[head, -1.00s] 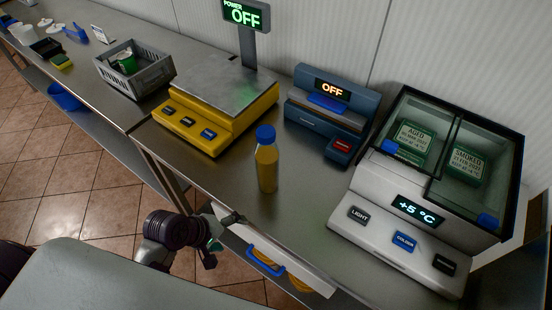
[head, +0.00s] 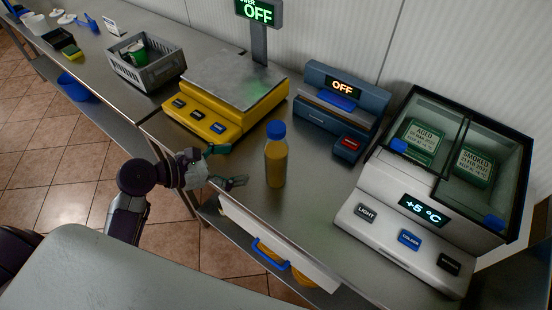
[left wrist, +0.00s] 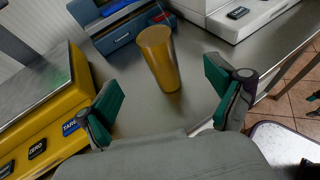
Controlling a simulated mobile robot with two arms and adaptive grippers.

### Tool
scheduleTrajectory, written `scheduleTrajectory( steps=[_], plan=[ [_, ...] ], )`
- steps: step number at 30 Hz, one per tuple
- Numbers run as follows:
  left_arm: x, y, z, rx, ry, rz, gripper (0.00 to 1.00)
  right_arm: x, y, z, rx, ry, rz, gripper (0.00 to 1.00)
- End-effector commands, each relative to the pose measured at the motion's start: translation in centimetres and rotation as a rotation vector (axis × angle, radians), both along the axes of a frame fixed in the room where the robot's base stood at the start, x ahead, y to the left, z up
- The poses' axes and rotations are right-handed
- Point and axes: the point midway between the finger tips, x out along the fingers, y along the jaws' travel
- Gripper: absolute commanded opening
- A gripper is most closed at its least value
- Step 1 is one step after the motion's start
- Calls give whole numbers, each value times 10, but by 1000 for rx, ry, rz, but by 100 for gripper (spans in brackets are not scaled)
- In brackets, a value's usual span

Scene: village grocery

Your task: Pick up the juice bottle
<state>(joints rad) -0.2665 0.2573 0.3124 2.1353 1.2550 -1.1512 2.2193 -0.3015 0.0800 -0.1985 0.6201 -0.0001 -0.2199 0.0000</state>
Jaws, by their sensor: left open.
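The juice bottle (head: 275,160) stands upright on the steel counter, with orange-yellow juice and a blue cap. In the left wrist view the bottle's yellow body (left wrist: 160,60) shows ahead, between the two fingers but beyond their tips; its cap is not clear there. My left gripper (head: 232,166) is open and empty, just left of the bottle in the head view, its fingers pointing towards it and apart from it. The left wrist view shows its two green-padded fingers (left wrist: 165,95) spread wide. My right gripper is not in view.
A yellow scale (head: 205,125) stands left of the bottle, a blue device (head: 345,105) reading OFF behind it, and a white cooled display case (head: 395,210) to its right. A grey crate (head: 150,75) is farther left. The counter's front edge is close by.

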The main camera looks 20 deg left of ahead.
Motion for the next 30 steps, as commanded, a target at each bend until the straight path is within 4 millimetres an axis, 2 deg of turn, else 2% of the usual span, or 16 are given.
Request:
scheduleTrajectory(
  steps=[9, 17, 24, 30],
  plan=[
    [40, -39, -22, 0, 0, -1, 93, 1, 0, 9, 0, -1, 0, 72],
    [53, -51, -31, 4, 0, -2, 93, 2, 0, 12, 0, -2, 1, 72],
    [78, -70, -47, 2, 0, -2, 93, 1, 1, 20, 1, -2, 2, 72],
    [84, -76, -52, 6, -1, -1, 93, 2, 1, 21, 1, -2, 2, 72]
  ],
)
